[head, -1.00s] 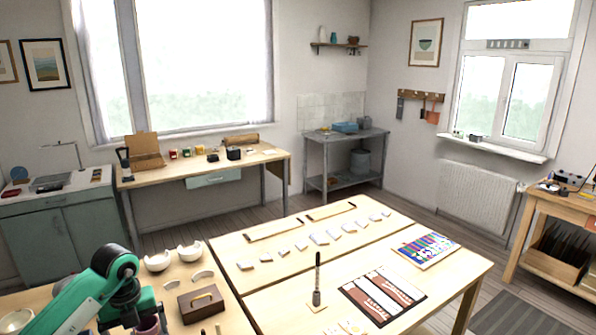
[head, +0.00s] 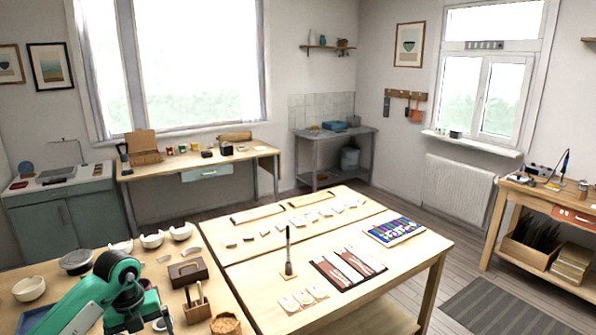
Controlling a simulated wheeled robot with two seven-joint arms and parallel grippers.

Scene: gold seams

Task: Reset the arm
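One green and dark grey arm of mine (head: 122,290) comes in from the lower left in the head view. It is folded over the left worktable (head: 225,304). Its gripper fingers do not show clearly; the arm's end runs off the bottom edge. My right arm and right gripper are outside the view.
White broken bowl pieces (head: 152,240), a brown wooden box (head: 187,273) and a tool holder (head: 196,306) stand near the arm. The middle table (head: 385,277) holds a brush on a stand (head: 288,262), several white shards and a colourful tray (head: 394,231).

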